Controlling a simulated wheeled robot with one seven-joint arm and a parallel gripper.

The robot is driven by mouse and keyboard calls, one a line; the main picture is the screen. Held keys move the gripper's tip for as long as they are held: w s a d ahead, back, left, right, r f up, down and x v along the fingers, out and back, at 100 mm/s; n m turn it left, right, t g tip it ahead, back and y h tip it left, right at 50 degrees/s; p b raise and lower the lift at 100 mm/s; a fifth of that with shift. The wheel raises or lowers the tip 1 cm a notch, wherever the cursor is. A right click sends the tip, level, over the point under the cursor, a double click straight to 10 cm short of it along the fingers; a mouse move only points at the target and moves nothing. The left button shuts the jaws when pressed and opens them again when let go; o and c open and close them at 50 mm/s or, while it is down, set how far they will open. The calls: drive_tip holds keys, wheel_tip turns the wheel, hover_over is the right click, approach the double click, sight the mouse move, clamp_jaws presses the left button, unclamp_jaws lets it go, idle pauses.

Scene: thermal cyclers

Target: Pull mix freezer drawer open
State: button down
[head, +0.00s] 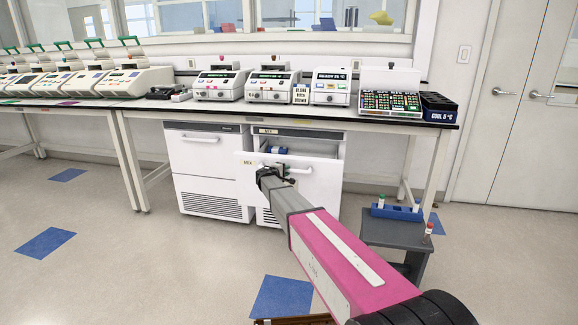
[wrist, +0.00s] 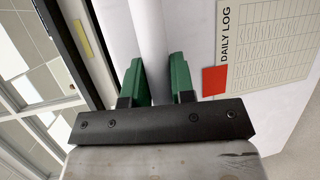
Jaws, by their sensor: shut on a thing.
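The mix freezer (head: 315,134) is the right of two white under-bench units in the head view. Its drawer stands pulled out, with its white front panel (head: 320,182) forward of the cabinet and a gap showing above it. My gripper (head: 266,174) is at the left part of that front. In the wrist view, the green fingers of my gripper (wrist: 157,78) are shut on a pale bar-like handle (wrist: 148,25) that passes between them. A Daily Log sheet (wrist: 270,45) with a red patch is on the white surface beside it. My arm hides part of the drawer front.
Another white freezer (head: 205,165) stands closed to the left. A grey stool (head: 395,232) with a blue rack (head: 397,212) stands at the right. The floor in front is mostly clear.

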drive_tip(key=s+a, duration=0.4)
drive_tip(key=s, duration=0.7)
drive_tip(key=shift+s, duration=0.25)
drive_tip(key=c, duration=1)
unclamp_jaws()
drive_tip(key=v, duration=1)
drive_tip(key=shift+s+a, duration=0.2)
drive_tip(key=shift+s, duration=0.15)
